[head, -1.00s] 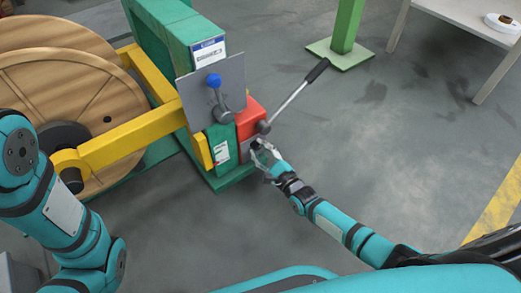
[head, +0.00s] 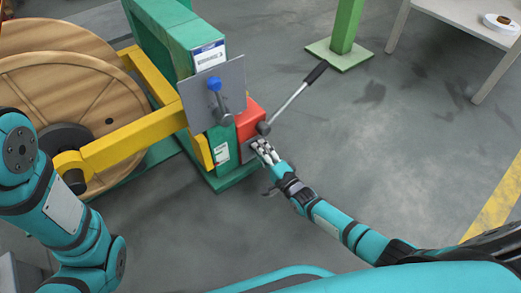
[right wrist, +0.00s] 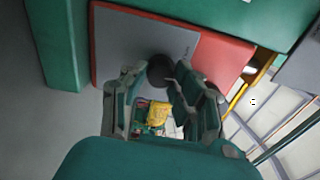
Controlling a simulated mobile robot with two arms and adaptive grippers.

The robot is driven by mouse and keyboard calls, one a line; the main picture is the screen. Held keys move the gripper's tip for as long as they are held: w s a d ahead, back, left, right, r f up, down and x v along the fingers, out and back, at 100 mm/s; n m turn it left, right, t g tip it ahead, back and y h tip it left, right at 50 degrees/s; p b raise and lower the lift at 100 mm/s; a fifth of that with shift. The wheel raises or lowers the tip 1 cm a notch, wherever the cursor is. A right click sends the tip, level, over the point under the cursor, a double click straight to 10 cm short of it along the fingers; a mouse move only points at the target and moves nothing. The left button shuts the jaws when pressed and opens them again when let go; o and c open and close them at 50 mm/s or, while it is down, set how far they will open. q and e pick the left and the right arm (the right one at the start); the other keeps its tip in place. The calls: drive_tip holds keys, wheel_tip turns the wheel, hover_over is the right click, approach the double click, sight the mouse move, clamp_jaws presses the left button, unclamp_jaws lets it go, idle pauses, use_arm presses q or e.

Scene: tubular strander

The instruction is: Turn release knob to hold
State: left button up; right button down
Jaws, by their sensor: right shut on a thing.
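The release knob (right wrist: 159,68) is a dark round knob on a grey plate (right wrist: 135,40) in the right wrist view. The plate is on the face of a red box (head: 251,117), beside the green machine stand. My right gripper (right wrist: 159,75) is shut on the knob, with a finger on either side of it. In the head view my right gripper (head: 262,147) is at the lower front of the red box and hides the knob. The knob's pointer and hold marking cannot be made out. My left gripper is out of view; only its arm shows.
A lever with a black grip (head: 316,72) slants up right from the red box, close above my right gripper. A blue-balled lever (head: 214,84) stands before a grey panel. A wooden reel (head: 70,95) and yellow arm (head: 125,143) are left.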

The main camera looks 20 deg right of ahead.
drive_tip(key=shift+n+y+p, duration=0.4)
drive_tip(key=shift+n+p, duration=0.15)
drive_tip(key=shift+n, duration=3.25)
drive_tip(key=c, duration=1)
unclamp_jaws()
drive_tip(key=v, duration=1.2)
drive_tip(key=shift+s, duration=0.1)
